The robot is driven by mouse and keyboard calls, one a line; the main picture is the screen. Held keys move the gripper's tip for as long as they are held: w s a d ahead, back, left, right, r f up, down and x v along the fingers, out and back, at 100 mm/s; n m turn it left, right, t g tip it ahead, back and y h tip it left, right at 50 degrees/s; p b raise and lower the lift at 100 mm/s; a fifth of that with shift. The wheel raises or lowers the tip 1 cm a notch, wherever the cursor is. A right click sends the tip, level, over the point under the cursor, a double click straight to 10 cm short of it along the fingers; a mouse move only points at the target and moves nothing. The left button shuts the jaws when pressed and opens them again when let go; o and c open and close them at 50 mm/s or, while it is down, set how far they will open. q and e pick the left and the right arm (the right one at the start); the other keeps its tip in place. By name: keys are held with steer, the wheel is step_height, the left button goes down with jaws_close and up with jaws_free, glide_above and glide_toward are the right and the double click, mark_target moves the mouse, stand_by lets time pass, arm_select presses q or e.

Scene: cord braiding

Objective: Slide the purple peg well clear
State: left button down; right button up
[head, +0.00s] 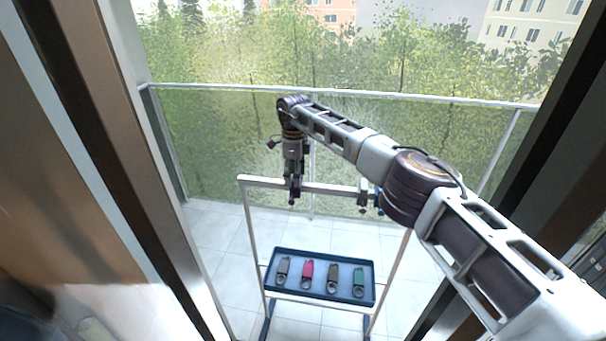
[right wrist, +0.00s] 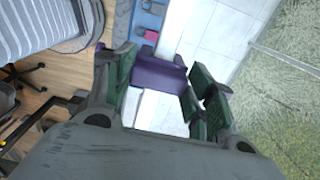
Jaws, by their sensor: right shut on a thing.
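The purple peg (right wrist: 158,74) sits between the green-padded fingers of my right gripper (right wrist: 160,88) in the right wrist view. The fingers are shut on it. In the head view my right gripper (head: 293,188) points down at the left part of the white rack's top bar (head: 335,188). A small dark purple tip (head: 292,202) shows just below the fingers. The fingers hide most of the peg there, and I cannot tell whether it touches the bar. My left gripper is not in view.
A blue tray (head: 314,293) low on the rack holds several clip-like pieces, including a pink one (head: 307,271) and a green one (head: 359,279). A small grey fitting (head: 363,194) is on the bar's right part. A glass railing (head: 380,95) stands behind.

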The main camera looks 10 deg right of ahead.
steer(key=shift+w+a+r, duration=0.1)
steer(key=shift+w+a, duration=0.05)
steer(key=shift+a, duration=0.2)
steer(key=o, duration=1.5)
steer(key=shift+c, duration=0.2)
step_height(320, 180, up, 12)
stand_by(0.4)
